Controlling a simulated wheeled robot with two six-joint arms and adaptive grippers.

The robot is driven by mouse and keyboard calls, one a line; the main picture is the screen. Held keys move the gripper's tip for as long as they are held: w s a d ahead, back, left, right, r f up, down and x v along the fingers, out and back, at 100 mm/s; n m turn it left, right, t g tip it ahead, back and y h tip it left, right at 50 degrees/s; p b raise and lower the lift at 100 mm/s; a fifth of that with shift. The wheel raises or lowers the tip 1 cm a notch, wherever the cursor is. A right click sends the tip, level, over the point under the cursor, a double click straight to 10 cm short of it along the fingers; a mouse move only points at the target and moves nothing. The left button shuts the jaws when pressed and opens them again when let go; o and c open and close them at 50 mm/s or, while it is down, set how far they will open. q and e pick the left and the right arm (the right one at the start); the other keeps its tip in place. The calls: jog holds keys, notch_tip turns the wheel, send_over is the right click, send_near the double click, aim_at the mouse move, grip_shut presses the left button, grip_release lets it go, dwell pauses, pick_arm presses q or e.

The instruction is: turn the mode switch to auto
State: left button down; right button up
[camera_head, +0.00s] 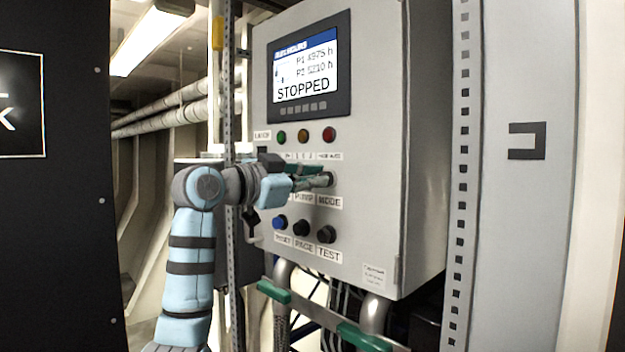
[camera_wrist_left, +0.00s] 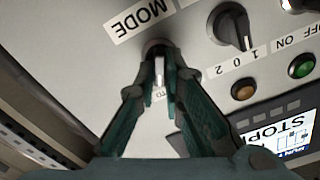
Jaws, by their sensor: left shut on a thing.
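The mode switch (camera_wrist_left: 158,70) is a dark knob with a pale stripe on the grey control panel (camera_head: 370,150), beside the MODE label (camera_head: 329,202). My left gripper (camera_wrist_left: 158,82) has its two green fingers closed on either side of the knob, and the pale stripe shows between the tips. In the head view my left gripper (camera_head: 322,178) reaches the panel from the left, and its fingers mostly cover the switch. The lettering for the switch positions is too small or hidden to read which one it points to. My right gripper is in neither view.
A pump selector (camera_wrist_left: 232,28) marked 0, 1, 2 sits next to the mode switch. A screen (camera_head: 304,68) reads STOPPED. Lamps sit above, with the red one (camera_head: 329,134) at the right; a blue button (camera_head: 280,222) and black buttons sit below. A perforated post (camera_head: 231,90) stands left.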

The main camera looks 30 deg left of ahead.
pick_arm(q)
jog(key=shift+f+m, duration=0.15)
jog(key=shift+m, duration=1.45)
jog(key=c, duration=1.7)
grip_release()
jog(key=v, duration=1.1)
jog(key=shift+s, duration=0.4)
jog(key=shift+a, duration=0.1)
